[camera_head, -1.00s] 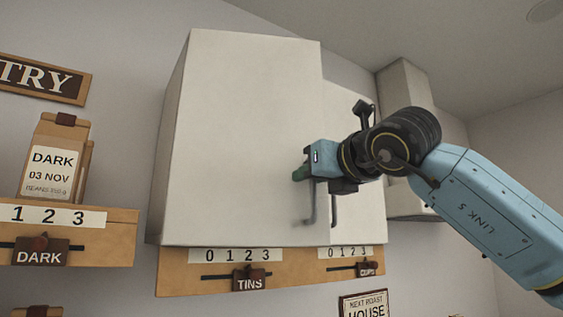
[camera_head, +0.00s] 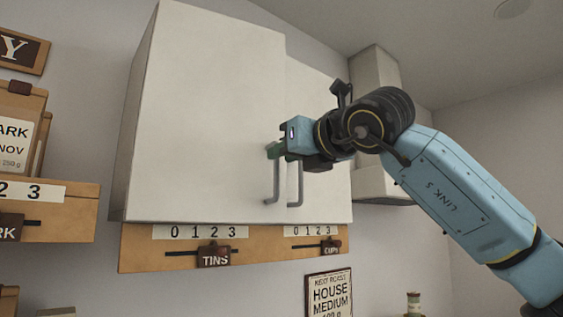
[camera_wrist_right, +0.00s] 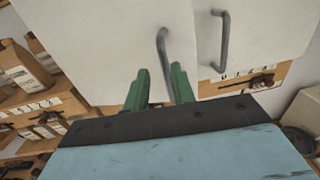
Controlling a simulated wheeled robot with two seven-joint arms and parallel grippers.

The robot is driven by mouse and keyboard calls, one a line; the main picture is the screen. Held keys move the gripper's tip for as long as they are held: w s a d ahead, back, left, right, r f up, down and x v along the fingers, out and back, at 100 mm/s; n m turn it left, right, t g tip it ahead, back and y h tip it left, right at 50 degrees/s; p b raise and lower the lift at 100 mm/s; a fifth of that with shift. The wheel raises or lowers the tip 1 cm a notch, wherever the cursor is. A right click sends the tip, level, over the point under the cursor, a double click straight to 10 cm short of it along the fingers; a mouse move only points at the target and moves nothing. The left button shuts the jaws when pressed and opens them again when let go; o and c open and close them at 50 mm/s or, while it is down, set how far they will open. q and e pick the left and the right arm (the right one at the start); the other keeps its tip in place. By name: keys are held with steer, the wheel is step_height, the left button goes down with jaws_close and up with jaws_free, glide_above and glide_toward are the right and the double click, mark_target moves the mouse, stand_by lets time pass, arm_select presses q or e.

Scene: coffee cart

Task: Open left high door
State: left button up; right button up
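My right gripper (camera_head: 273,151) is at the upper part of this handle in the head view. In the right wrist view its green fingers (camera_wrist_right: 162,88) are apart, with the handle's near end in line with the gap between them. Whether they touch the handle I cannot tell. My left gripper is out of view.
The right door (camera_head: 325,140) has its own bar handle (camera_head: 298,190) close beside the left one. A wooden rail (camera_head: 142,248) with sliding tags runs under the cabinet. A shelf (camera_head: 75,215) with coffee bags is at the left. A grey-white duct-like block (camera_head: 376,80) stands at the right.

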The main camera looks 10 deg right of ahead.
steer(key=b+v, duration=0.6)
steer(key=v, duration=0.7)
steer(key=shift+w+d, duration=0.15)
steer(key=shift+d, duration=0.15)
stand_by(0.4)
